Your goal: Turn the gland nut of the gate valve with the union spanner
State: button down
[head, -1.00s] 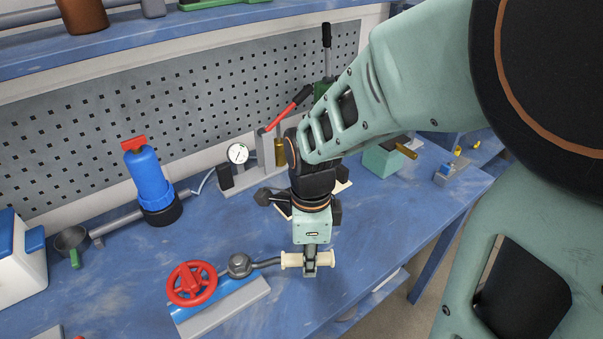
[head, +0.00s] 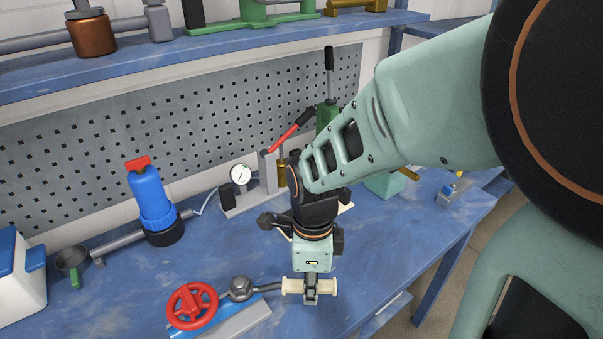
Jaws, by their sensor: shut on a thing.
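The gate valve lies at the front of the blue bench, with a red handwheel (head: 192,306) and a blue body partly hidden behind it. A grey gland nut (head: 240,287) sits just right of the handwheel. The union spanner (head: 268,288) reaches from the nut to the right, its grey head at the nut; whether it is fully seated is too small to tell. My gripper (head: 309,288) points down and is shut on the spanner's cream handle, right of the valve.
A blue cylinder with a red top (head: 152,203) stands at the back left. A pressure gauge (head: 240,174) and a red lever (head: 291,131) stand behind my gripper. A white and blue box (head: 20,283) is at the left. Bare bench lies left of the valve.

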jog(key=shift+r, duration=0.1)
dwell(0.3)
jog(key=shift+r+p, duration=1.35)
jog(key=shift+r, duration=0.15)
